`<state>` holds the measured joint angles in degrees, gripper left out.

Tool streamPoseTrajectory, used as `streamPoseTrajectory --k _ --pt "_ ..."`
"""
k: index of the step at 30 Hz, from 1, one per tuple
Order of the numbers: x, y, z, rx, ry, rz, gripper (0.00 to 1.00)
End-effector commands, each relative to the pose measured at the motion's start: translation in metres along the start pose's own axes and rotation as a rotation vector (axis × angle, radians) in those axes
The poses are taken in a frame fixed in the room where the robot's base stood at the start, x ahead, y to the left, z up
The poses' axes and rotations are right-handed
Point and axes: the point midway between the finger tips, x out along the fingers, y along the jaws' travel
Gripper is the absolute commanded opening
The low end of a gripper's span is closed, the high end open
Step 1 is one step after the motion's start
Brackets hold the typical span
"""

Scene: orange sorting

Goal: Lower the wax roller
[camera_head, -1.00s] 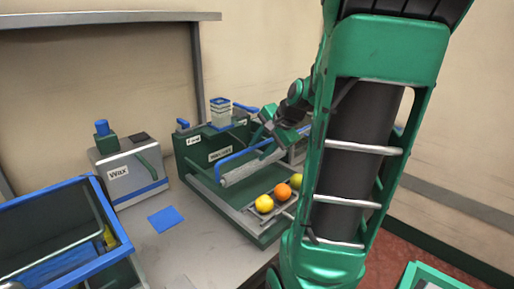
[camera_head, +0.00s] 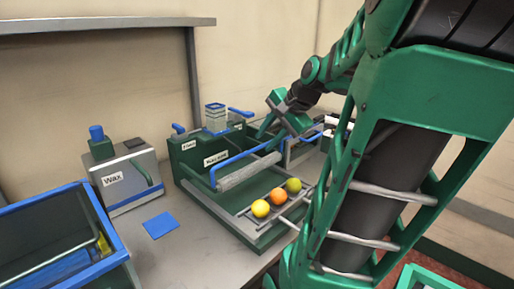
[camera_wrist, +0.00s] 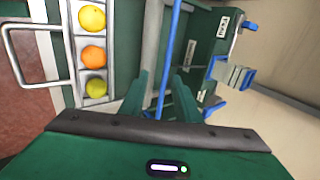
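The wax roller (camera_head: 250,172) is a grey cylinder with a blue bar (camera_head: 238,157), on the green machine (camera_head: 207,183) at the centre of the head view. It is raised behind the row of fruit. The roller's grey length also shows in the wrist view (camera_wrist: 151,40). My gripper (camera_head: 264,131) is above the machine, near the far part of the bar. In the wrist view, my gripper's two green fingers (camera_wrist: 163,82) stand apart, with the blue bar (camera_wrist: 169,60) running between them in the picture. I cannot tell whether they touch it.
A yellow fruit (camera_head: 261,208), an orange (camera_head: 278,197) and a greenish fruit (camera_head: 293,185) sit in a row on the machine's rack. A wax box (camera_head: 125,178) and blue-rimmed crate (camera_head: 118,238) stand left. A blue square (camera_head: 162,225) lies on the table.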

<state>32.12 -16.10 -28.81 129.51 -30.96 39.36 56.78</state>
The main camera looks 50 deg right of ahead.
Motion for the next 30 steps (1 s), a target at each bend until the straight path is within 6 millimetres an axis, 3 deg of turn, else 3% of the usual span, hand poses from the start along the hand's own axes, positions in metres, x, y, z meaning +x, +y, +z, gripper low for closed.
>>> streamPoseTrajectory --k 3,9,26,30 --pt "-0.014 -0.001 0.0 -0.001 0.001 -0.002 0.3" --pt "-0.024 0.0 0.0 0.001 0.0 0.0 0.3" --pt "-0.023 0.0 0.001 -0.002 -0.001 0.001 0.3" --pt "-0.015 0.01 0.017 -0.074 -0.021 0.045 0.3"
